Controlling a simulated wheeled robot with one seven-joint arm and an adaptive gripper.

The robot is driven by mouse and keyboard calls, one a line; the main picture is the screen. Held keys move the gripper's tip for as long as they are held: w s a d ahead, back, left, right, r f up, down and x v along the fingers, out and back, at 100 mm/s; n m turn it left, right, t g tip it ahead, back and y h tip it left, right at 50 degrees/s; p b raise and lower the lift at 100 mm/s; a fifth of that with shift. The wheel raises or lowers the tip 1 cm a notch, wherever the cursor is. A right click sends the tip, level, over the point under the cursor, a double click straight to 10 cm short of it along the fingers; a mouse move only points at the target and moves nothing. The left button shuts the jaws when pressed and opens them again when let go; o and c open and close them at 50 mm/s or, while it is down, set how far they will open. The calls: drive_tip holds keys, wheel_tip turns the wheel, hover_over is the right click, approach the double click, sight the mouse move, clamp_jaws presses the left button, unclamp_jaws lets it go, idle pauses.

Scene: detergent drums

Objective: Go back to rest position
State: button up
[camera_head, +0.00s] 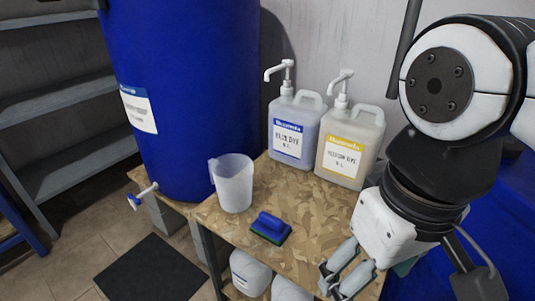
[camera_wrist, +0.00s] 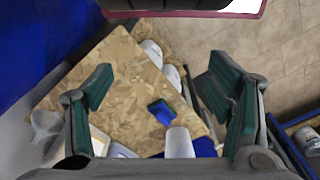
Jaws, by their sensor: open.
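My gripper (camera_head: 334,276) is at the lower right in the head view, near the table's front right edge, and points down to the left. In the wrist view its two green-padded fingers (camera_wrist: 160,80) stand wide apart with nothing between them. A white pitcher (camera_head: 232,184) stands upright on the chipboard table (camera_head: 320,213), and a blue sponge with a green underside (camera_head: 270,227) lies to its right. The gripper is apart from both. The wrist view also shows the blue sponge (camera_wrist: 161,112) and the pitcher (camera_wrist: 179,143) on the tabletop.
Two pump jugs, one blue-labelled (camera_head: 294,128) and one yellow-labelled (camera_head: 350,145), stand at the table's back. A large blue drum (camera_head: 190,90) with a tap (camera_head: 143,195) is on the left. White containers (camera_head: 250,272) sit under the table. A dark mat (camera_head: 150,272) and grey shelves (camera_head: 60,93) are at left.

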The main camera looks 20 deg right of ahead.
idle(0.4)
wheel_tip(320, 180, up, 23)
drive_tip(key=t+p, duration=0.3)
drive_tip(key=p, duration=1.8)
drive_tip(key=shift+r+t+p, duration=0.15)
drive_tip(key=shift+t+p, duration=0.15)
